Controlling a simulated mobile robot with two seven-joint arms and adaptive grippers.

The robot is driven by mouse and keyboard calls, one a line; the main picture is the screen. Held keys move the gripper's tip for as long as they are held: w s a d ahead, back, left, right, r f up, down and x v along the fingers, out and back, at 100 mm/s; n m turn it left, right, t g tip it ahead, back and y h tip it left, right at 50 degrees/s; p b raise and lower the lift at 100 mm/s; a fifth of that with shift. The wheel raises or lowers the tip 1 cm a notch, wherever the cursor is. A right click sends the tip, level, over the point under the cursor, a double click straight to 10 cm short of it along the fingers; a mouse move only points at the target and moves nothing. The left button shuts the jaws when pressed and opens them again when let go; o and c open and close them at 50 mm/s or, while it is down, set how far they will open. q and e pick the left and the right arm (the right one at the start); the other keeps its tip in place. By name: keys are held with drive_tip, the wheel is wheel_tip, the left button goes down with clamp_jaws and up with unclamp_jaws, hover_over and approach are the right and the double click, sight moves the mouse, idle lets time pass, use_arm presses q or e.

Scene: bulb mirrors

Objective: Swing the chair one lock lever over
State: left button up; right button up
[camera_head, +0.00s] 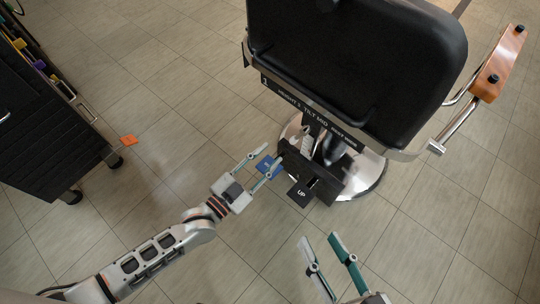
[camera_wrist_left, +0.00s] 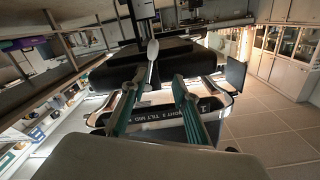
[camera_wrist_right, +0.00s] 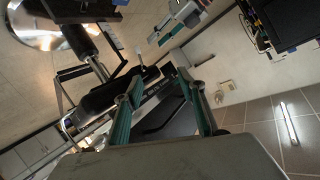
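Chair one (camera_head: 355,50) is a black padded chair with a "1" on its front label strip (camera_head: 310,112), which reads "TILT MID" among other words. A blue pedal (camera_head: 265,166) and a black "UP" pedal (camera_head: 300,193) stick out at its base. I cannot tell which part is the lock lever. My left gripper (camera_head: 271,154) is open, with its fingertips around or over the blue pedal; contact is unclear. In the left wrist view, a pale rounded piece (camera_wrist_left: 152,50) shows beyond the open fingers. My right gripper (camera_head: 318,238) is open and empty, below the pedals in the picture.
A black cart (camera_head: 45,130) on casters stands at the left, with an orange tag (camera_head: 128,141) beside it. The chair's round metal base (camera_head: 368,178) stands on the tiled floor. An orange armrest (camera_head: 498,65) juts out at the right. The floor at the lower right is clear.

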sight(292, 142)
use_arm(q)
drive_tip(key=w+d+f+b, duration=0.1)
drive_tip(key=w+d, duration=0.1)
drive_tip(key=w+d+f+b, duration=0.1)
drive_tip(key=w, duration=0.1)
drive_tip(key=w+d+f+b, duration=0.1)
drive_tip(key=w+d, duration=0.1)
drive_tip(key=shift+d+f+b, duration=0.2)
drive_tip(key=shift+d+b, duration=0.15)
drive_tip(key=shift+r, duration=0.2)
drive_tip(key=shift+w, duration=0.1)
use_arm(e)
drive_tip(key=m, duration=0.1)
drive_tip(key=a+f+m, duration=0.1)
drive_tip(key=m, duration=0.1)
drive_tip(key=shift+s+a+f, duration=0.3)
drive_tip(key=shift+s, duration=0.05)
use_arm(q)
drive_tip(key=shift+w+d, duration=0.2)
drive_tip(key=shift+w, duration=0.05)
clamp_jaws()
